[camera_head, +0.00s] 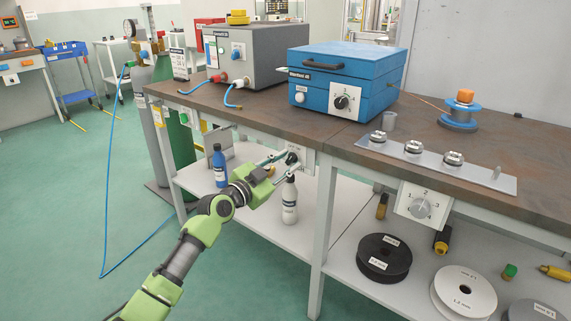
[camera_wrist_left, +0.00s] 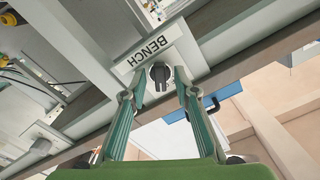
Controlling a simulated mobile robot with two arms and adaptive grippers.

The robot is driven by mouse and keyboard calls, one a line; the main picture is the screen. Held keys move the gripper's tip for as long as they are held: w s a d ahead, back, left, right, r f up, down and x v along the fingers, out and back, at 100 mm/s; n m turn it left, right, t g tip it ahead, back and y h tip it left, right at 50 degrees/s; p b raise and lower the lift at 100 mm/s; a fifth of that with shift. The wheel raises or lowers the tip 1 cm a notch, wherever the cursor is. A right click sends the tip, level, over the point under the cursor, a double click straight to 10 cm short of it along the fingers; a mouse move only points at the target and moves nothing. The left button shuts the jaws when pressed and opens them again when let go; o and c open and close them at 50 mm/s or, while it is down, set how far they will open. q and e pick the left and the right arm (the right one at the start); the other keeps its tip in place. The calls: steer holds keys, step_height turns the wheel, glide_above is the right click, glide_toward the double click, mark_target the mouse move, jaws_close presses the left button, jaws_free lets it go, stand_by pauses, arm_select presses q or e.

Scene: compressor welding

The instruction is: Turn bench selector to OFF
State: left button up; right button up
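The bench selector is a black knob (camera_wrist_left: 160,76) on a pale plate marked BENCH (camera_wrist_left: 150,49), which appears upside down in the left wrist view. In the head view the knob (camera_head: 293,158) sits on the front of the workbench, below its top edge. My left gripper (camera_wrist_left: 158,93) is open, with one green finger on each side of the knob and visible gaps to it. In the head view the left gripper (camera_head: 280,163) reaches the plate from the front left. The OFF mark cannot be read. My right gripper is in neither view.
A white bottle (camera_head: 290,200) and a blue bottle (camera_head: 220,166) stand on the shelf (camera_head: 255,222) below the gripper. Another dial plate (camera_head: 420,205) marked with numbers is farther right on the bench front. A blue box (camera_head: 345,75) stands on top.

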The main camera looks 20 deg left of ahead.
arm_select(q)
steer(key=shift+c, duration=0.4)
jaws_close()
steer(key=shift+n, duration=1.8)
steer(key=n, duration=0.2)
steer(key=shift+n+p, duration=0.3)
steer(key=shift+p, duration=0.1)
steer(key=n+p, duration=0.1)
steer(key=n, duration=0.4)
steer(key=shift+n, duration=0.3)
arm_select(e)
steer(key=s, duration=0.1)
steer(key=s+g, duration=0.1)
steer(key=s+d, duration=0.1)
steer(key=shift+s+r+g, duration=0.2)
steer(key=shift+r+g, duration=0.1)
